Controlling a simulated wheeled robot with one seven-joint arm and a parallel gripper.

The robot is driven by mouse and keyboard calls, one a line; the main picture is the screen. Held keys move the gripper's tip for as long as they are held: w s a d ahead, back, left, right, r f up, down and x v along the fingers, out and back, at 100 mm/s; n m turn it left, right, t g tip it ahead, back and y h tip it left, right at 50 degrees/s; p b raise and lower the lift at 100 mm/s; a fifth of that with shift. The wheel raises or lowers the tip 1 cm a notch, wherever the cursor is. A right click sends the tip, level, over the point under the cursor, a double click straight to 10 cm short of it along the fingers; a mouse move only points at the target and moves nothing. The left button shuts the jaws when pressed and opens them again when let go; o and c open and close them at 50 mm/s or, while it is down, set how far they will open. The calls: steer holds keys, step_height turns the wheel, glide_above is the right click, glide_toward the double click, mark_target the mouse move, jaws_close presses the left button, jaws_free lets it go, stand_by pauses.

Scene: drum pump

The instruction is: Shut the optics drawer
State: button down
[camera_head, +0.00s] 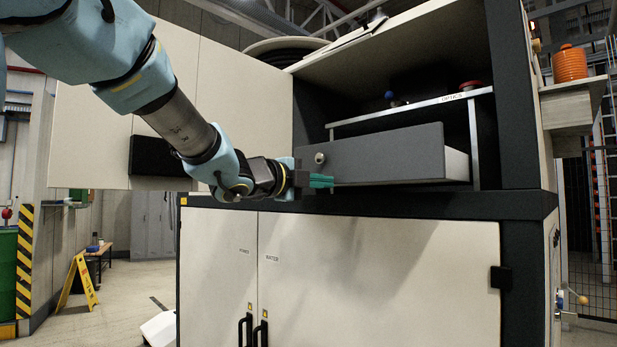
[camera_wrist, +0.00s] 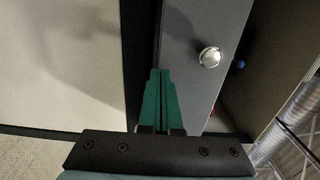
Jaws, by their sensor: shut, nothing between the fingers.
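The optics drawer (camera_head: 395,155) has a grey front and light sides. It is pulled part way out of the cabinet, under a shelf edge labelled OPTICS (camera_head: 452,99). Its round metal knob (camera_head: 320,158) is near the left end of the front. The drawer front (camera_wrist: 205,50) and knob (camera_wrist: 210,57) also show in the wrist view. My gripper (camera_head: 330,181) has green fingers, shut and empty, at the lower left of the drawer front, just below the knob. In the wrist view my gripper (camera_wrist: 160,75) points along the drawer front's edge. I cannot tell whether it touches.
The cabinet's lower doors (camera_head: 380,265) are shut below the drawer. An open upper door panel (camera_head: 90,130) stands to the left behind my arm. A blue ball-topped item (camera_head: 390,96) and a red item (camera_head: 470,85) are on the shelf above. An orange container (camera_head: 569,64) stands at right.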

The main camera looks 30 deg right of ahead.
steer(key=shift+w+d, duration=0.1)
steer(key=shift+d, duration=0.35)
steer(key=shift+d, duration=0.15)
steer(key=p+x, duration=0.2)
steer(key=x, duration=1.5)
steer(key=shift+w+d, duration=0.1)
steer(key=shift+d, duration=0.1)
steer(key=shift+d+r, duration=0.1)
steer(key=shift+d, duration=0.15)
steer(key=shift+r, duration=0.15)
steer(key=shift+a, duration=0.1)
